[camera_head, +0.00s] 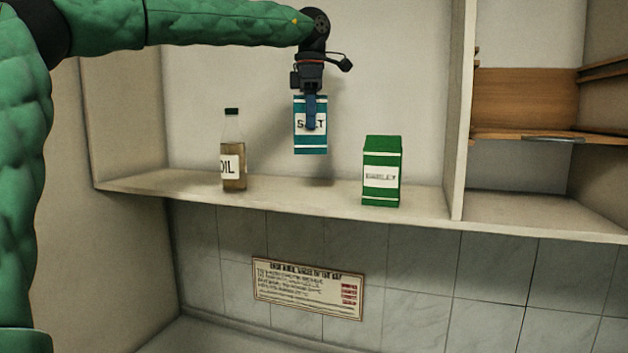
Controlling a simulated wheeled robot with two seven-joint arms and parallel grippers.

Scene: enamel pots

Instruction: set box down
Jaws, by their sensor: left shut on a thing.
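A teal box labelled SALT (310,146) hangs upright in my left gripper (311,115). The gripper points down and is shut on the box, with a blue finger across its front label. The box is above the shelf (336,197), apart from its surface, with a shadow on the wall and shelf behind it. It is between the oil bottle (233,150) on the left and a green box labelled BARLEY (382,171) on the right. My right gripper is not in view.
The shelf between bottle and green box is clear. A vertical divider (457,110) stands right of the green box, with an empty compartment beyond and a wooden board (525,100) higher up. A printed sign (307,288) is on the tiles below.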

